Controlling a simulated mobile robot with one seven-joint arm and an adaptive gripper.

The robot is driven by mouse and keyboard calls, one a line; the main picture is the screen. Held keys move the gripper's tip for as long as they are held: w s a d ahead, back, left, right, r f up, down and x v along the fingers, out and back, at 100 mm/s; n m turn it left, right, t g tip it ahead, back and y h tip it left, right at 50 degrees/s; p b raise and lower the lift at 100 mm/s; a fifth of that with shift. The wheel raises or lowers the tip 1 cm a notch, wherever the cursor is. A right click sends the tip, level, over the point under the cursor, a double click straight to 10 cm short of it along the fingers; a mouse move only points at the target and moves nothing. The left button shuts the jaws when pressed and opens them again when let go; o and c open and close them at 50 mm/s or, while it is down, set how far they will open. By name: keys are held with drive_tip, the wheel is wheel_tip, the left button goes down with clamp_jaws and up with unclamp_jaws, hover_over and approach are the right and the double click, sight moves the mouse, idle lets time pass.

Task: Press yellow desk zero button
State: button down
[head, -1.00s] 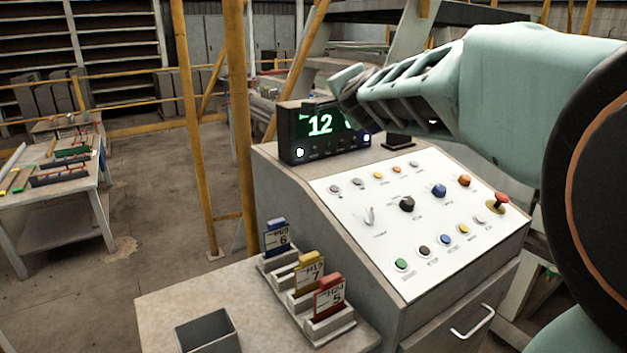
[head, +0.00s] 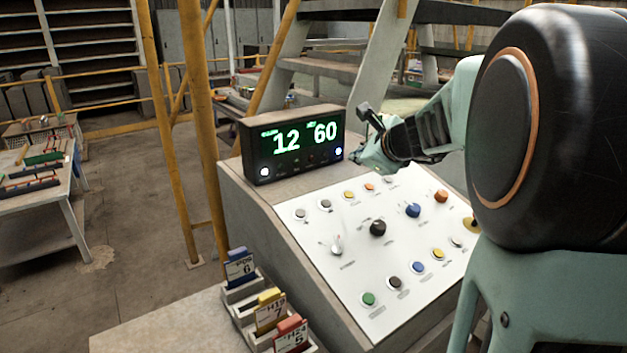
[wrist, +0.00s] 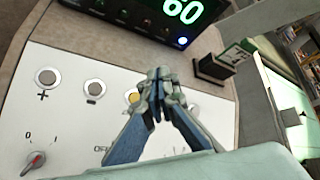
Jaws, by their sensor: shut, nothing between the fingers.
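The grey control desk has a white sloped panel (head: 320,217). A yellow button (head: 348,194) sits in its upper row, and another yellow button (head: 438,254) sits in the lower row. Their labels are too small to read. My gripper (head: 366,160) is shut and empty, above the back of the panel near the display.
A display (head: 292,143) reading 12 and 60 stands at the back of the desk. A rotary switch (head: 336,246) and black (head: 377,228) and blue (head: 413,210) knobs rise from the panel. A card rack (head: 245,310) stands at front left. Yellow posts (head: 205,120) stand behind.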

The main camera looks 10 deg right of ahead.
sight(349, 194)
drive_tip(key=shift+w+d+f+m+y, duration=0.15)
drive_tip(key=shift+d+m+y, duration=0.15)
drive_tip(key=shift+d+m, duration=0.35)
drive_tip(key=f+b, duration=0.2)
drive_tip(key=w+f+b, duration=0.1)
drive_tip(key=f+b, duration=0.1)
drive_tip(key=f, duration=0.1)
drive_tip(key=w+a+f+b, duration=0.1)
drive_tip(key=f+b, duration=0.2)
drive_tip(key=shift+w+f, duration=0.1)
drive_tip(key=shift+f, duration=0.1)
idle(1.3)
drive_tip(key=shift+w+f+b, duration=0.1)
drive_tip(key=shift+f+b, duration=0.3)
drive_tip(key=shift+b, duration=0.15)
drive_tip(key=shift+w+a+f+b, duration=0.1)
drive_tip(key=shift+f+b, duration=0.3)
idle(0.4)
drive_tip(key=shift+s+r+p, duration=0.2)
drive_tip(key=shift+r+p, duration=0.45)
drive_tip(key=shift+r, duration=0.15)
